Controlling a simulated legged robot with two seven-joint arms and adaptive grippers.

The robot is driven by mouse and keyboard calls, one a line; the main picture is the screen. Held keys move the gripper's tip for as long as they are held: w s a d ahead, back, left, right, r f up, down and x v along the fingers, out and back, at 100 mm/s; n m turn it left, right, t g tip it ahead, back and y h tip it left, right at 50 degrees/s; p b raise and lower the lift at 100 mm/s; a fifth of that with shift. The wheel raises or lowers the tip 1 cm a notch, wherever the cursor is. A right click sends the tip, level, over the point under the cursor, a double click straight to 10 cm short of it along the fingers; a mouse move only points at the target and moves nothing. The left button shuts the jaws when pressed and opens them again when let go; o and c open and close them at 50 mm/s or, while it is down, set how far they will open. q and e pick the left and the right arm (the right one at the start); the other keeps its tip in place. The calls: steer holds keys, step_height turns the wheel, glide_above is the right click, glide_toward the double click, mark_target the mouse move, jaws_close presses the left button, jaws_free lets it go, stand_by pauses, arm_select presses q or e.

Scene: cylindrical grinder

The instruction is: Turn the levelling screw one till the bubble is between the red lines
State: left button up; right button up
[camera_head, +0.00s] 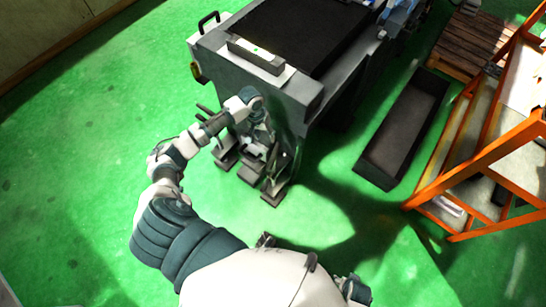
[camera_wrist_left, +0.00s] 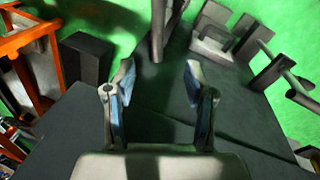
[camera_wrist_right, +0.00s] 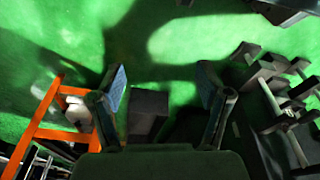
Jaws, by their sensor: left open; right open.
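A spirit level (camera_head: 257,54) lies on the grey machine's top edge in the head view; a small green vial shows, but bubble and red lines are too small to read. My left gripper (camera_head: 262,122) is low beside the machine's front, partly hidden by its own wrist. The left wrist view shows its fingers (camera_wrist_left: 160,74) open and empty, with a grey upright rod (camera_wrist_left: 157,35) beyond the gap. Dark feet with screw rods (camera_head: 272,185) stand at the machine's base; which is screw one I cannot tell. My right gripper (camera_wrist_right: 163,80) is open and empty over the floor.
The machine (camera_head: 225,75) has a black top and a side handle. An orange rack (camera_head: 480,160) and a wooden pallet (camera_head: 470,45) stand farther right. The floor at left is clear.

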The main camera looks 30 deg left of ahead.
arm_select(q)
steer(key=b, duration=0.2)
glide_above(272, 156)
steer(key=a, duration=0.1)
step_height(272, 156, down, 8)
steer(key=f+b, duration=0.1)
steer(key=f, duration=0.4)
steer(key=d+f+b, duration=0.1)
steer(key=f, duration=0.2)
steer(key=shift+w+b, duration=0.1)
steer(key=shift+b, duration=0.2)
steer(key=shift+d+f, duration=0.2)
steer(key=shift+f, duration=0.2)
arm_select(e)
step_height(272, 156, up, 13)
steer(key=shift+d+t, duration=0.15)
steer(key=shift+t, duration=0.25)
steer(key=shift+w, duration=0.1)
arm_select(q)
jaws_close()
